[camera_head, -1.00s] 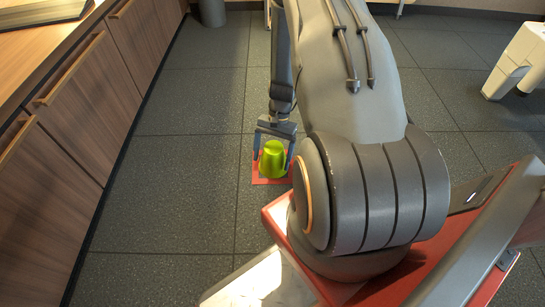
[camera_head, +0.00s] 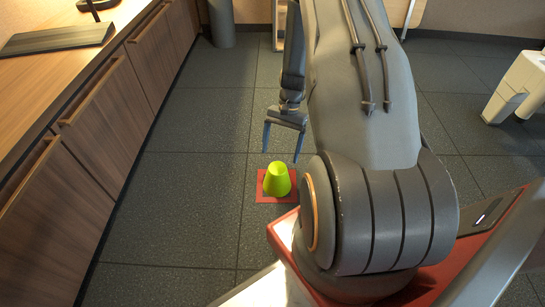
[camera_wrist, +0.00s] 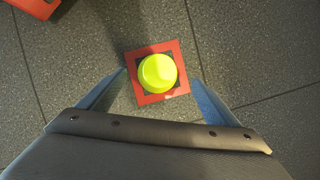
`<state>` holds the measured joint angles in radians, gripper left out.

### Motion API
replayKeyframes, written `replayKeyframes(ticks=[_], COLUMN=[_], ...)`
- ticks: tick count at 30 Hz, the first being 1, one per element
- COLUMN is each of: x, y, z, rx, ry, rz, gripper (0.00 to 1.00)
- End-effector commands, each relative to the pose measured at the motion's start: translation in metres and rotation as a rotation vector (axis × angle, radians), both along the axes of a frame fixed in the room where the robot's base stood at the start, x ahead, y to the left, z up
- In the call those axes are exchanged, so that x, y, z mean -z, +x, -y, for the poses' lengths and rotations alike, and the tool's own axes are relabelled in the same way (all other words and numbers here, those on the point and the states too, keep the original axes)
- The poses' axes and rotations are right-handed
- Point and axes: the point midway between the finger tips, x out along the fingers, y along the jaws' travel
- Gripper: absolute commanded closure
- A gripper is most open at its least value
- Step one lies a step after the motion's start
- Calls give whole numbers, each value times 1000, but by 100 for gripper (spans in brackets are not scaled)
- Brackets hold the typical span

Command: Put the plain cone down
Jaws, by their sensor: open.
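The plain yellow-green cone (camera_head: 277,180) stands upright on a red-bordered square marker (camera_head: 265,196) on the floor. In the wrist view the cone (camera_wrist: 157,72) sits inside the red frame (camera_wrist: 183,88), over its dark centre. My gripper (camera_head: 283,156) is open and empty, above and behind the cone in the head view, clear of it. In the wrist view its two blue fingers (camera_wrist: 160,80) are spread wide, one to each side of the cone.
Wooden cabinets (camera_head: 105,110) with a counter run along the left. A grey bin (camera_head: 221,22) stands at the back. A white piece of furniture (camera_head: 518,88) is at the right. Dark tiled floor around the marker is clear.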

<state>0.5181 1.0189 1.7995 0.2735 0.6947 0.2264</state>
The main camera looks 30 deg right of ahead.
Motion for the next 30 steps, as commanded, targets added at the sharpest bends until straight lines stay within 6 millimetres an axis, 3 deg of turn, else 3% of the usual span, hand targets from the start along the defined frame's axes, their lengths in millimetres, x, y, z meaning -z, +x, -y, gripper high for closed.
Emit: replayKeyframes(ticks=[7, 11, 14, 20, 26, 30], x=[-3, -21, -53, -140, -216, -262], y=[1, 10, 25, 37, 13, -23], z=[0, -16, -48, -145, -242, -301], rx=[-2, -51, -150, -421, -696, -888], ry=[0, -7, -17, -37, -46, -43], rz=[0, 15, 45, 125, 210, 271], gripper=[16, 16, 16, 16, 16, 16])
